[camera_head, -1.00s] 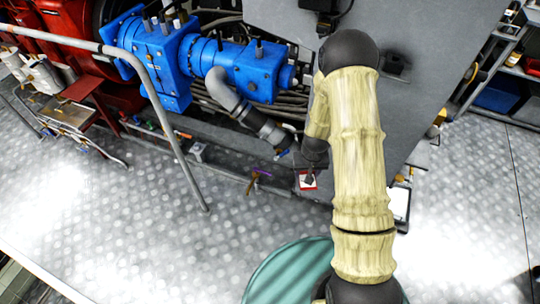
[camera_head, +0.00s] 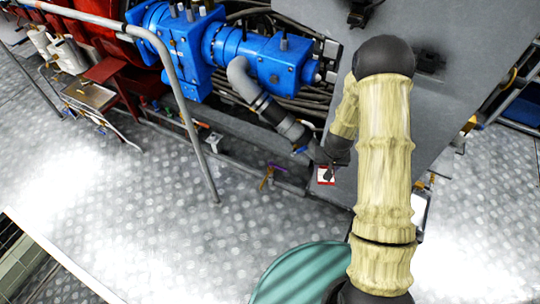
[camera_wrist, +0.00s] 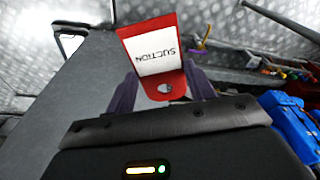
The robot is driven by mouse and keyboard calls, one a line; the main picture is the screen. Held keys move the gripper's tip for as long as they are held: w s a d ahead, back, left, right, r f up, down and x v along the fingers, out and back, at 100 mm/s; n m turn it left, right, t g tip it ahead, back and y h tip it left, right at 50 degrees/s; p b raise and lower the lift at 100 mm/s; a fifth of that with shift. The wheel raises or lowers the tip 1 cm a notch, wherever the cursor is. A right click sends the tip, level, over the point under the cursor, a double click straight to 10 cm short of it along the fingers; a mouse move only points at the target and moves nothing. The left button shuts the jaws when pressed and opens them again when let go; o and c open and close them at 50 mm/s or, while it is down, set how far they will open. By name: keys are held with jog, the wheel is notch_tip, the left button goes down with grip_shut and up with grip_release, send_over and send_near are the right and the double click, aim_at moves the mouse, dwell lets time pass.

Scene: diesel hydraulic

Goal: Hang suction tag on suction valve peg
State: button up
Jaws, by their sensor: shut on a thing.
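The suction tag (camera_wrist: 157,52) is a red plate with a white label reading SUCTION, upside down in the wrist view, and a hole near its gripper end. My gripper (camera_wrist: 163,88) is shut on that end, with dark fingers on both sides. In the head view, the tag (camera_head: 325,175) shows below my gripper (camera_head: 333,158), above the floor near the grey cabinet. A valve handle, yellow and purple (camera_head: 267,176), stands left of the tag, apart from it. It also shows in the wrist view (camera_wrist: 201,43). I cannot make out which part is the suction valve peg.
A blue pump (camera_head: 272,58) with a grey hose (camera_head: 265,104) lies behind and left of my arm. A grey rail (camera_head: 180,90) stands at left. A teal drum (camera_head: 300,274) is at the front. Open plated floor (camera_head: 150,200) lies left.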

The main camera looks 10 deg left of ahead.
jog(key=w+a+f+m+t+b, duration=0.1)
jog(key=w+a+f+t+b, duration=0.3)
jog(key=b, duration=1.5)
jog(key=w+a+f+t+h+b, duration=0.1)
jog(key=w+a+f+t+b, duration=0.3)
jog(key=w+a+f+b, duration=0.7)
jog(key=w+a+f+m+t+h+b, duration=0.1)
jog(key=w+a+f+t+b, duration=0.3)
jog(key=b, duration=2.4)
jog(key=w+a+f, duration=0.2)
jog(key=w+f, duration=0.2)
jog(key=f, duration=0.2)
jog(key=w+a+f, duration=0.1)
jog(key=w+f, duration=0.2)
jog(key=f, duration=0.4)
jog(key=shift+w+a+m, duration=0.3)
jog(key=shift+w+a, duration=0.1)
jog(key=shift+r, duration=0.1)
jog(key=shift+w, duration=0.1)
